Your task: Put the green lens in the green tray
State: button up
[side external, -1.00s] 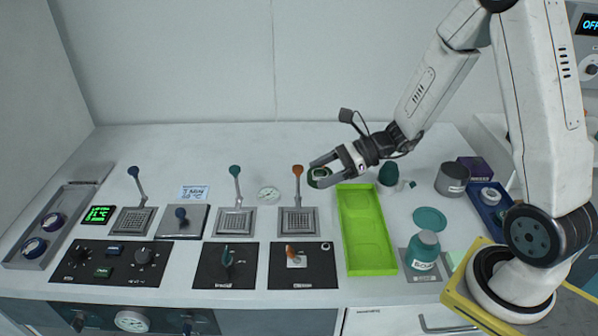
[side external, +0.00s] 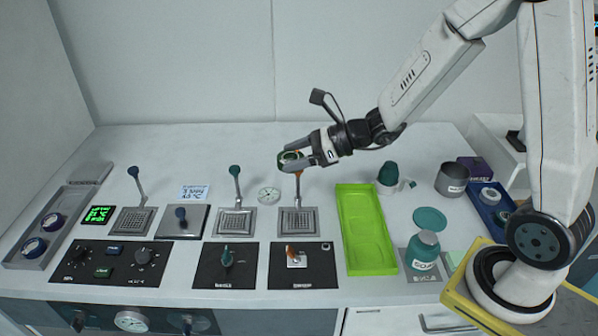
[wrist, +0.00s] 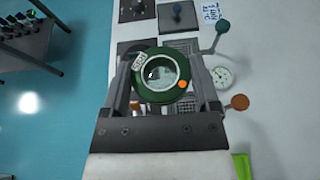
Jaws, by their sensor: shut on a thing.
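My gripper (side external: 305,157) is shut on the green lens (side external: 290,157), a round dark green ring with a clear centre. In the wrist view the green lens (wrist: 160,76) sits between the two fingers of my gripper (wrist: 166,80). It is held in the air above the orange-knobbed lever at the back of the table. The green tray (side external: 345,200) is a bright lime, long, empty tray on the table, to the right of and below the gripper. Only a corner of the green tray (wrist: 242,165) shows at the bottom of the wrist view.
Levers with metal grates (side external: 298,222) and black control panels (side external: 302,266) stand left of the tray. A teal jar (side external: 425,252), a grey cup (side external: 452,180) and a blue tray (side external: 486,208) stand to its right. A grey tray (side external: 45,228) with round items lies far left.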

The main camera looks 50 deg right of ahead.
jog(key=s+a+f+n+g, duration=0.2)
jog(key=s+f+n+g, duration=0.3)
jog(key=s+n+g, duration=0.5)
jog(key=s+a+f+n+g, duration=0.3)
jog(key=s+f+n+g, duration=0.3)
jog(key=s+g, duration=0.4)
jog(key=s+d+n+g+h, duration=0.3)
jog(key=s+d+n+h, duration=0.3)
jog(key=s+n, duration=0.15)
jog(key=d+n+t+h, duration=0.1)
jog(key=d+n+h, duration=0.3)
jog(key=w+d+n+t+h, duration=0.1)
jog(key=d+n+t+h, duration=0.1)
jog(key=d+n+h, duration=0.2)
jog(key=w+d+n+t+h, duration=0.1)
jog(key=d+n+h, duration=0.3)
jog(key=n+h, duration=0.1)
jog(key=shift+r+t+h, duration=0.15)
jog(key=shift+t+h, duration=0.15)
jog(key=w+f+n+t+h, duration=0.1)
jog(key=w+n+t, duration=1.3)
jog(key=n+t, duration=0.1)
jog(key=shift+w+a+f+t, duration=0.35)
jog(key=shift+a+t, duration=0.05)
jog(key=shift+t, duration=0.4)
